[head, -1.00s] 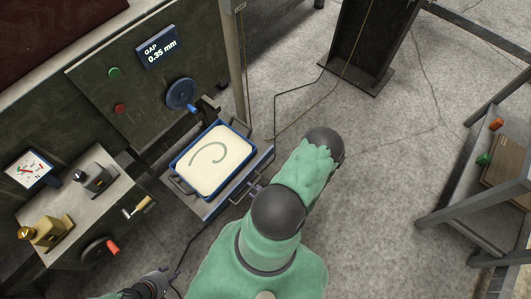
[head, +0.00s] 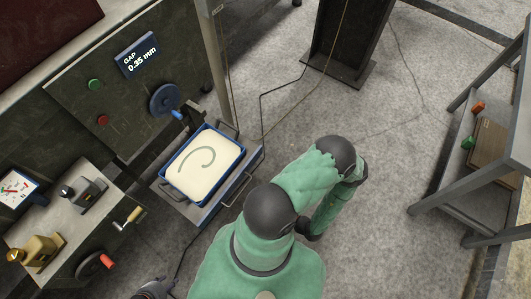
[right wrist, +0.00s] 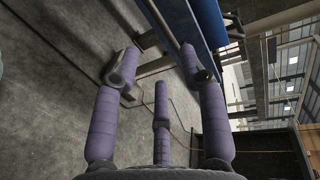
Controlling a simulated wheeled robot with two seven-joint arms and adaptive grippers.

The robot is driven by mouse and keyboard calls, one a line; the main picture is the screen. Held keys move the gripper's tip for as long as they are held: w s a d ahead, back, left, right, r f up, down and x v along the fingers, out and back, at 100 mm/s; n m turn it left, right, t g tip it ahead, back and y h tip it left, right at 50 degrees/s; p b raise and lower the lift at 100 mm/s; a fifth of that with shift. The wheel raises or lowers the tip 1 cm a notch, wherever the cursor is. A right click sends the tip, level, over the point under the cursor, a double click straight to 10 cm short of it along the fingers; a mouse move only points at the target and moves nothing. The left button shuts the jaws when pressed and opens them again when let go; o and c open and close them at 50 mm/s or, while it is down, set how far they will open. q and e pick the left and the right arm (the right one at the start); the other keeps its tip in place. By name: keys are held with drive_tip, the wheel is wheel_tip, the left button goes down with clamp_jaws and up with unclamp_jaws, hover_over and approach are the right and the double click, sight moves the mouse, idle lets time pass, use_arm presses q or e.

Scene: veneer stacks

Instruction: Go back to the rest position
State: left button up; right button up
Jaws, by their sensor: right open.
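My right gripper (right wrist: 160,65) has purple padded fingers spread apart in the right wrist view, with nothing between them. In the head view it is hidden behind my green-sleeved right arm, which is folded right of the blue tray. Only a dark bit of my left gripper (head: 152,289) shows at the bottom edge, so its fingers cannot be judged. The blue tray (head: 166,172) sits on a metal shelf, apart from my right arm. It holds a cream-coloured filling (head: 205,163) with a grey-green curved line on it.
A dark panel with a gap display (head: 138,56) and a blue handwheel (head: 165,100) stands behind the tray. A bench with a dial (head: 17,188) and a brass block (head: 36,252) is at left. A grey rack (head: 455,190) stands at right. Concrete floor between is open, with a cable.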

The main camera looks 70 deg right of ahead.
idle(0.5)
drive_tip(key=w+a+r+n+g+y, duration=0.2)
drive_tip(key=w+a+n+g+y, duration=0.1)
drive_tip(key=a+n+g+y, duration=0.45)
drive_tip(key=w+a+r+n+g+y, duration=0.25)
drive_tip(key=a+n+g+y, duration=0.25)
drive_tip(key=a+g+y, duration=0.5)
drive_tip(key=w+a+r+n+t+h, duration=0.1)
drive_tip(key=w+a+r+n+h, duration=0.1)
drive_tip(key=w+r+n+h, duration=0.1)
drive_tip(key=w+a+r+n+t+h, duration=0.1)
drive_tip(key=w+a+r+n+h, duration=0.1)
drive_tip(key=w+h, duration=0.5)
drive_tip(key=w+r+n, duration=0.1)
drive_tip(key=w+r, duration=0.1)
drive_tip(key=w, duration=0.1)
drive_tip(key=shift+w+a+r+t, duration=0.3)
drive_tip(key=shift+r+t, duration=0.05)
drive_tip(key=shift+r, duration=0.05)
